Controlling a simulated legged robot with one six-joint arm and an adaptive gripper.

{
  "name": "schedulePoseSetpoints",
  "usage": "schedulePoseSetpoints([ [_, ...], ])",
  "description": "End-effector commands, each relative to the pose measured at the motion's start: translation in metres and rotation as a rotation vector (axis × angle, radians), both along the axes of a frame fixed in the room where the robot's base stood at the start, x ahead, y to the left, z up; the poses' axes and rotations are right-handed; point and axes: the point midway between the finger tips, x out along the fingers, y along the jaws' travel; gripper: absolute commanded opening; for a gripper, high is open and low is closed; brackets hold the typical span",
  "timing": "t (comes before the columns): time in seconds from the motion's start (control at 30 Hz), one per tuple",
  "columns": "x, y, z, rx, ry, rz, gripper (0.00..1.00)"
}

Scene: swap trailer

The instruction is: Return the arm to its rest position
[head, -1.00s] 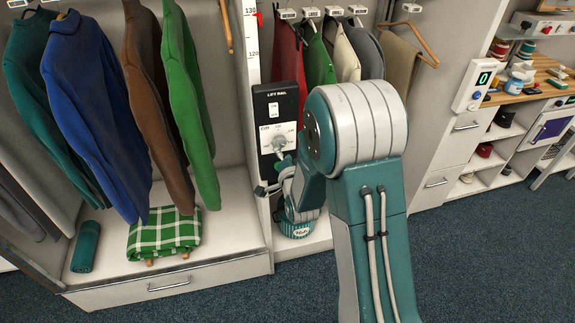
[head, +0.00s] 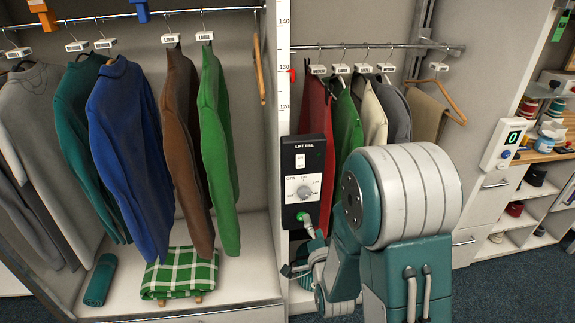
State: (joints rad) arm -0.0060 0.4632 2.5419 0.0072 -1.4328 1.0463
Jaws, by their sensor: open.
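My arm rises at the right of centre in the head view, with its large teal and white joint nearest the camera. My gripper (head: 298,248) is small and partly hidden by my own wrist and arm. It is open, low in front of the lift rail panel (head: 306,160), and looks empty. The black panel carries a white switch, a grey dial and a green round button (head: 304,217) near its bottom. The gripper is close to the panel's lower end; I cannot tell whether it touches.
Jumpers, including a blue jumper (head: 130,150), hang on the left rail. More garments hang on the right rail (head: 360,46). A green checked blanket (head: 180,272) and a teal roll (head: 100,280) lie on the left wardrobe floor. Shelves with a control box (head: 508,143) stand at the right.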

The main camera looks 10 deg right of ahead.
Motion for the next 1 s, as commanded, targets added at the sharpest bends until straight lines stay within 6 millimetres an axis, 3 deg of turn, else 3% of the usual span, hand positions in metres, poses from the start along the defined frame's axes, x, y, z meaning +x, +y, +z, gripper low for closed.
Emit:
schedulePoseSetpoints([
  [0.13,0.002,0.0,0.007,-0.03,0.026,0.0,0.87],
  [0.33,0.002,0.0,0.032,-0.176,0.171,0.016,0.87],
  [0.57,-0.018,0.0,0.06,-0.365,0.363,0.071,0.87],
  [0.77,-0.052,0.0,0.085,-0.525,0.526,0.149,0.87],
  [1.0,-0.114,-0.001,0.111,-0.703,0.711,0.279,0.87],
])
